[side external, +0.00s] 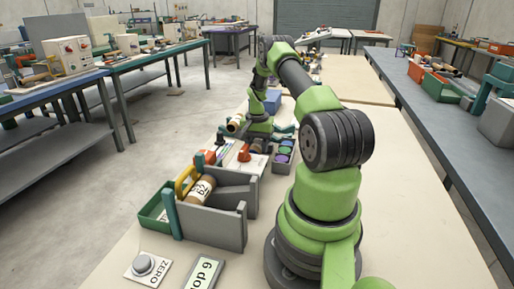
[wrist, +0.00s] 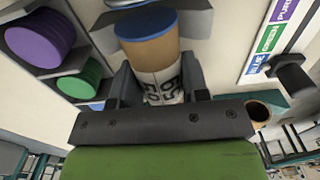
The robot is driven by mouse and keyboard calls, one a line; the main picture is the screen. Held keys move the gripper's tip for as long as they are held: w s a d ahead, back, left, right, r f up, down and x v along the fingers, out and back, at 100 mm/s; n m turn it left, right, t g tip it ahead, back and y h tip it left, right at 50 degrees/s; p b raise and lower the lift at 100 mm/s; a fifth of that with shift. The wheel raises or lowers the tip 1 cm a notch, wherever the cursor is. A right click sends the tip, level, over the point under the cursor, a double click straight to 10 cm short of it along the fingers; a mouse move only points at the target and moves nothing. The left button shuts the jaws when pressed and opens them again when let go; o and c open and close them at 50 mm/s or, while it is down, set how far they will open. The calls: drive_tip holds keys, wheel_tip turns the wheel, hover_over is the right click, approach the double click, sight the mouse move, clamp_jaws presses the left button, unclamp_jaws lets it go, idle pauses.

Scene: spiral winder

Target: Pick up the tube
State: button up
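A tan tube (wrist: 152,55) with a blue end and dark print on a white label sits between the two fingers of my gripper (wrist: 160,80) in the wrist view. The fingers lie close against both sides of it, so my gripper looks shut on it. In the side view my gripper (side external: 262,115) is small and far off, at the coloured parts. A tan tube (side external: 234,123) shows just left of it there. Another tan tube with a "29" label (side external: 202,190) lies in the grey holder (side external: 215,228) nearer the camera.
A grey tray (side external: 281,166) with purple (wrist: 40,38) and green (wrist: 82,80) round pieces stands close by. A card with blue, green and purple labels (wrist: 270,38) lies at the right. A green bin (side external: 153,215) and a ZERO button plate (side external: 146,268) are in front.

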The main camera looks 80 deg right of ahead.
sight(256, 142)
drive_tip(key=shift+c, duration=0.5)
wheel_tip(256, 142, up, 9)
drive_tip(key=shift+w+r, duration=0.1)
drive_tip(key=w+a+r, duration=0.2)
drive_tip(key=a, duration=0.3)
drive_tip(key=w+a+r, duration=0.3)
drive_tip(key=a, duration=0.2)
drive_tip(key=s+a+r, duration=0.2)
drive_tip(key=a, duration=0.7)
drive_tip(key=s+a+r, duration=0.1)
drive_tip(key=s+a, duration=0.1)
drive_tip(key=a, duration=0.7)
wheel_tip(256, 142, down, 10)
drive_tip(key=a, duration=0.1)
drive_tip(key=shift+s, duration=0.4)
